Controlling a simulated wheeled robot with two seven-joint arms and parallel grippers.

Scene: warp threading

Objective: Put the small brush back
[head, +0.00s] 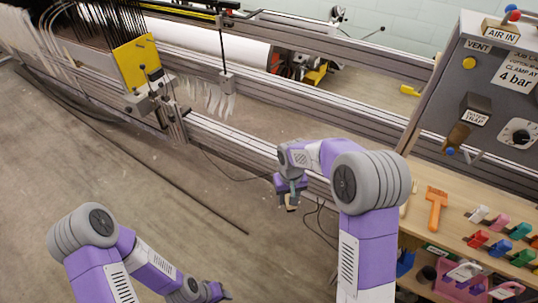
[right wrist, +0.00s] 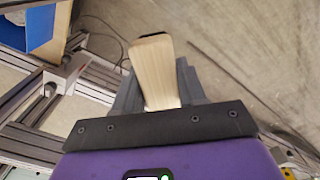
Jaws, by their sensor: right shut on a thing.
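My right gripper (head: 290,192) is shut on a pale wooden piece, which I take to be the small brush (right wrist: 152,72). In the right wrist view the piece stands out between the dark fingers (right wrist: 148,96), with a narrow dark edge at its far end. In the head view only a small tan bit of it (head: 292,207) shows below the fingers. The gripper hangs in front of the metal rail, left of the wooden shelf. My left gripper (head: 217,292) is low at the bottom edge, and its jaw opening cannot be made out.
The wooden bench (head: 465,208) at right holds an orange-handled tool (head: 436,208) and several coloured clips (head: 501,220). Below is a shelf with more parts. A grey control panel (head: 490,90) rises behind. The long metal rail (head: 235,138) crosses the view. The floor at left is clear except for cables.

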